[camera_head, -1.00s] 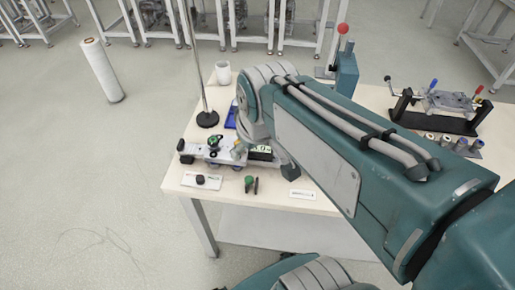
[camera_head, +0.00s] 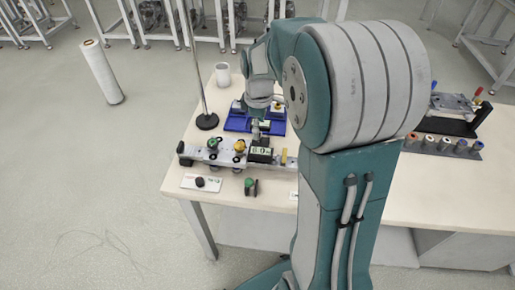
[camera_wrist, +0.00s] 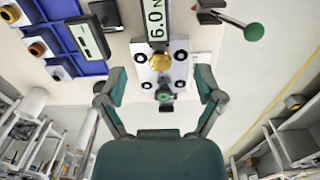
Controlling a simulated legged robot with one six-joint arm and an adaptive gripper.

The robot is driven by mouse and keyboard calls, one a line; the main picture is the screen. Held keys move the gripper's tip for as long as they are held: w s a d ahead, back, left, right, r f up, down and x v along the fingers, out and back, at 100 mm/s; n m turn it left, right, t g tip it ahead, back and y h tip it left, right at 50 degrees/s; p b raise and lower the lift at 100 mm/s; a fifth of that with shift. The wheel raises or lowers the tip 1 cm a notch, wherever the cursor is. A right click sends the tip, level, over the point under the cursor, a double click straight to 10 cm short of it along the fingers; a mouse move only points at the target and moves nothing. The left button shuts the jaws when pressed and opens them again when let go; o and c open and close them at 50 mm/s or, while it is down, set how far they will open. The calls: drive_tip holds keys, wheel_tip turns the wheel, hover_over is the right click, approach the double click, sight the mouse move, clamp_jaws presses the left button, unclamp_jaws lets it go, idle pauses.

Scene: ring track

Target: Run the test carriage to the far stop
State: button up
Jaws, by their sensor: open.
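The carriage is a white plate (camera_wrist: 146,70) with black round rollers at its corners and a yellow knob (camera_wrist: 160,61) on top. In the head view the same yellow knob (camera_head: 240,145) is on the track, with a green knob (camera_head: 213,143) to its left and a digital display (camera_head: 260,152) to its right. In the wrist view the display (camera_wrist: 157,25) and green knob (camera_wrist: 164,96) line up with the carriage. My gripper (camera_wrist: 161,84) is open and empty, its fingers spread to either side of the carriage end, not visibly touching it. My arm hides part of the track's right side in the head view.
A blue tray (camera_head: 236,123) lies behind the track. A black-based stand (camera_head: 207,121) and white cup (camera_head: 222,72) are at the left. A white card (camera_head: 188,181) and green-topped item (camera_head: 249,184) lie in front. A clamp fixture (camera_head: 455,122) stands at the right.

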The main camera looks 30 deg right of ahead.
sight(259, 150)
drive_tip(key=f, duration=1.1)
drive_tip(key=shift+w+d+f, duration=0.25)
drive_tip(key=shift+f, duration=0.1)
clamp_jaws()
